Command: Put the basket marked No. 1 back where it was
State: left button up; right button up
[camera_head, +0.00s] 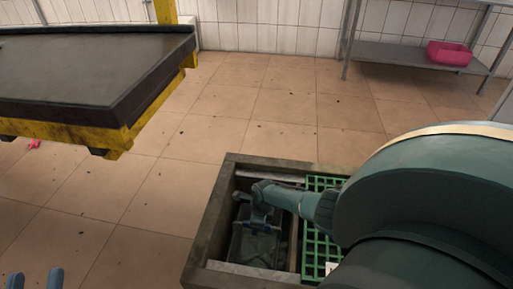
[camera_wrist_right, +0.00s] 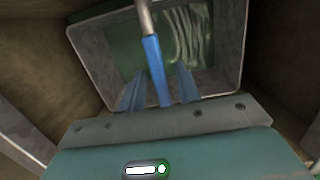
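A dark basket (camera_head: 256,245) with a pale rim sits low in the left part of a stone-edged pit. It also shows in the right wrist view (camera_wrist_right: 97,62), with a green inside and pale wavy streaks. I see no number on it. A handle with a blue grip (camera_wrist_right: 154,66) on a metal rod rises from it. My right gripper (camera_wrist_right: 158,92) reaches down into the pit with a finger on each side of the blue grip; whether they press on it I cannot tell. My left gripper (camera_head: 36,279) is open and empty at the lower left.
The pit's stone edge (camera_head: 206,236) surrounds the basket. A green grating (camera_head: 316,250) covers its right part. A yellow-framed dark table (camera_head: 90,75) stands at left. A metal shelf (camera_head: 400,55) holds a pink tub (camera_head: 448,54). Tiled floor between is clear.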

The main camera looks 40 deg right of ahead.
jog(key=shift+r, duration=0.1)
